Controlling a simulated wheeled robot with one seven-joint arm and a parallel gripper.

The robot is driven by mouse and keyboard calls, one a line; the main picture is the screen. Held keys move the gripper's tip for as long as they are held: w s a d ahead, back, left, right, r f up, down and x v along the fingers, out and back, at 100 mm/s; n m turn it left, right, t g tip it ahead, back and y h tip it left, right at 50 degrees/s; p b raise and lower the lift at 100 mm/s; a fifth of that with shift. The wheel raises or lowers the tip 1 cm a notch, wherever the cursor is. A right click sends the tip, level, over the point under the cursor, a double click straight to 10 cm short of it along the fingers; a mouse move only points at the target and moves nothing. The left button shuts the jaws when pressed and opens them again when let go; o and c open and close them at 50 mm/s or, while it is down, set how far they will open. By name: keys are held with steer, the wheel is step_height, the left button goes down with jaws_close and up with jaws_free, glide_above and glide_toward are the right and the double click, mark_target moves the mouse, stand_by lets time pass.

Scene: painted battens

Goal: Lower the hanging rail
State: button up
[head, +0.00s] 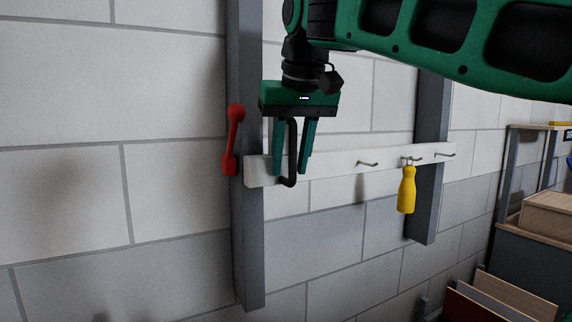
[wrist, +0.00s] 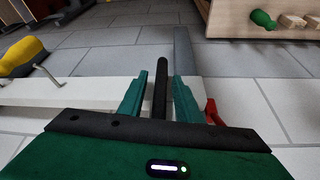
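The white hanging rail (head: 335,168) runs across two dark grey posts, its left end on the left post (head: 247,250). A black bar handle (head: 292,160) stands on the rail near its left end. My green gripper (head: 291,172) points down over the handle. Its fingers are apart, with the handle between them. In the wrist view the handle (wrist: 160,88) shows a gap to each finger, and the rail (wrist: 75,92) lies under the fingers. A red lever (head: 234,140) is on the left post, pointing up. It is partly hidden by a finger in the wrist view (wrist: 212,112).
Hooks stick out of the rail, and a yellow-handled tool (head: 406,190) hangs from one. The right post (head: 430,215) stands behind the rail. A shelf unit (head: 540,127) and boards (head: 510,290) stand at the right. The wall below the rail's left part is bare.

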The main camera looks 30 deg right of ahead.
steer(key=shift+w+f, duration=0.1)
steer(key=shift+f, duration=0.15)
jaws_close()
step_height(320, 180, down, 14)
stand_by(0.3)
jaws_free()
steer(key=shift+r, duration=0.1)
